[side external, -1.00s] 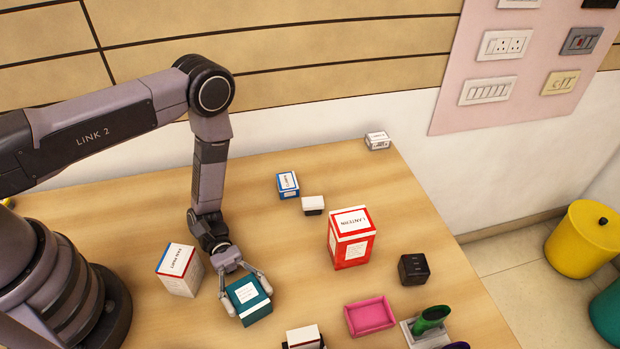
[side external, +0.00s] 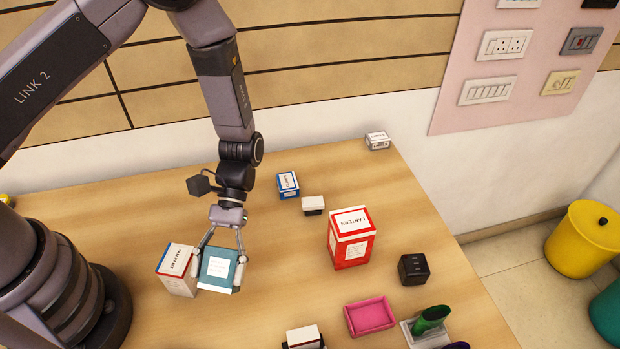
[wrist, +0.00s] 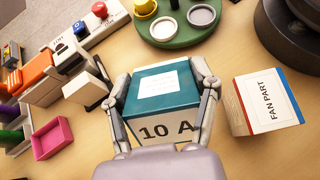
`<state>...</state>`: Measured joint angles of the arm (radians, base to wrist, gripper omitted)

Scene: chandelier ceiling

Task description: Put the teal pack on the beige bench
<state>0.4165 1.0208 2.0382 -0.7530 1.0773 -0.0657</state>
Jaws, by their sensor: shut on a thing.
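The teal pack (side external: 217,268) is a teal box with a white label on top and "10 A" on a pale side in the wrist view (wrist: 165,85). My gripper (side external: 218,283) is shut on it, a finger on each side. The pack appears raised above the table, beside the fan part box. A small cream-topped block with a dark underside (side external: 303,336), at the bottom edge of the side view, may be the beige bench. It seems to show left of the pack in the wrist view (wrist: 88,86). I cannot tell for certain.
The fan part box (side external: 178,268) is close left of the pack. A red lantern box (side external: 350,240), a black box (side external: 413,268) and a pink tray (side external: 369,316) stand to the right. In the wrist view, a green round tray (wrist: 185,24) is beyond the pack. The table's middle is clear.

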